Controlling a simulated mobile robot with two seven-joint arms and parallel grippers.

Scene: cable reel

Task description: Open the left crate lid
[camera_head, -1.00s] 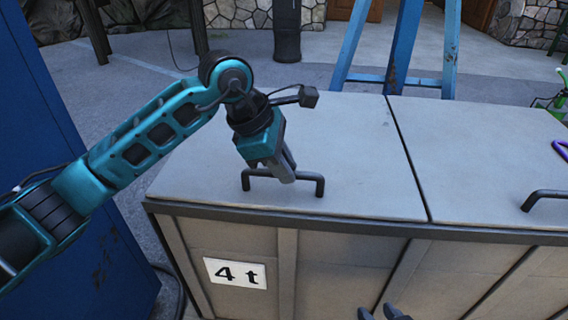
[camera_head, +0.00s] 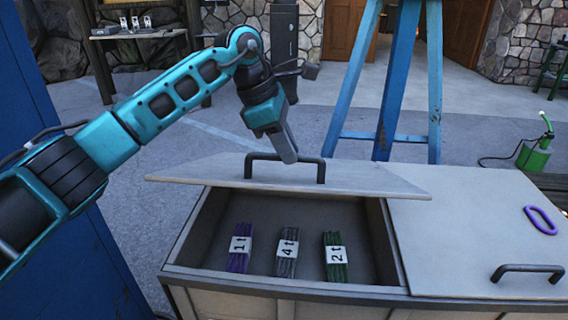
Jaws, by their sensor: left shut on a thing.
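The left crate lid (camera_head: 345,178) is raised and tilted up along its front edge, with the left compartment open below it. My left gripper (camera_head: 288,157) is shut on the dark handle (camera_head: 312,160) of this lid. Inside the compartment lie three labelled bundles: a purple one marked 1 t (camera_head: 239,248), a grey one marked 4 t (camera_head: 287,252) and a green one marked 2 t (camera_head: 335,257). The right crate lid (camera_head: 440,235) lies shut with its own dark handle (camera_head: 528,269). My right gripper is not in view.
A purple ring (camera_head: 540,220) lies on the right lid. A blue trestle (camera_head: 398,90) stands behind the crate. A blue panel (camera_head: 75,220) is close on the left. A green sprayer (camera_head: 535,150) stands at the back right.

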